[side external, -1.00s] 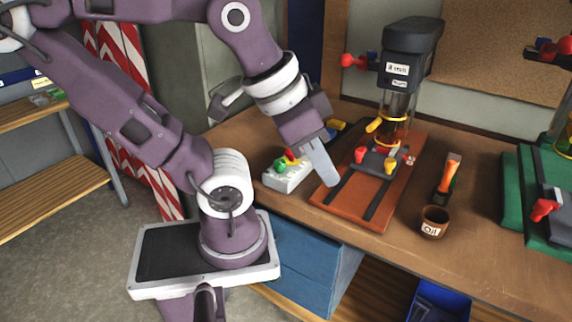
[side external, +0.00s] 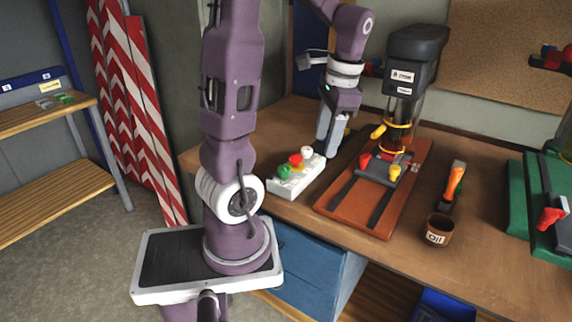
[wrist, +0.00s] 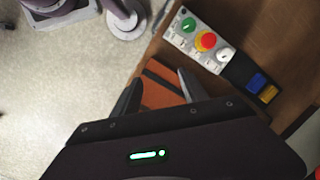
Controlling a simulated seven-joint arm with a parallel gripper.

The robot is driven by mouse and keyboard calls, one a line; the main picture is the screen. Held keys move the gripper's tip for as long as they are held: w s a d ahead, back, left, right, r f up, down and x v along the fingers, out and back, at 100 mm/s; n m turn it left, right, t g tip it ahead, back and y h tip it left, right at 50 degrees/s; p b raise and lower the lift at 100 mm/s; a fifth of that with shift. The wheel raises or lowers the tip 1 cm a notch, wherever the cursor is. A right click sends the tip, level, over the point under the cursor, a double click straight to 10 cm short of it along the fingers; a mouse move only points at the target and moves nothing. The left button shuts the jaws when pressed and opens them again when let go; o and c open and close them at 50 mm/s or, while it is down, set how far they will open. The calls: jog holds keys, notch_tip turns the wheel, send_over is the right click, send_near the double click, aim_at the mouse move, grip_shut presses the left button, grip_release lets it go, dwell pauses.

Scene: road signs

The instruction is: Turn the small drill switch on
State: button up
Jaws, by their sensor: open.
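The small drill (side external: 412,65) stands on an orange-brown base (side external: 330,207) on the workbench. A light grey control box (side external: 283,188) lies left of the base, with a green button (side external: 284,172), a red-on-yellow button (side external: 296,160) and a white knob (side external: 306,152). The wrist view shows the same box (wrist: 177,42) with its green (wrist: 188,25), red (wrist: 206,40) and white (wrist: 225,54) controls. My gripper (side external: 329,151) is open and empty, pointing down just behind the box's white-knob end. In the wrist view my fingers (wrist: 160,78) are apart over the orange base's edge.
A black piece with blue and yellow parts (wrist: 256,84) adjoins the white-knob end of the box. An oil pot (side external: 439,230) and an orange-handled tool (side external: 456,181) stand right of the base. A green machine (side external: 517,190) is at far right. Bench left of the box is clear.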

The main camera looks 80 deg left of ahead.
aim_at(284, 167)
jog(key=s+a+f+g, duration=0.1)
jog(key=s+a+f, duration=0.1)
jog(key=a+f, duration=0.1)
jog(key=s+a+f+g, duration=0.1)
jog(key=s+a+f, duration=0.1)
jog(key=f, duration=0.3)
jog(key=s+a+f+g+h, duration=0.1)
jog(key=s+a+f, duration=0.2)
jog(key=a+f, duration=0.1)
jog(key=shift+s+a+f, duration=0.1)
jog(key=shift+a+f, duration=0.15)
grip_shut()
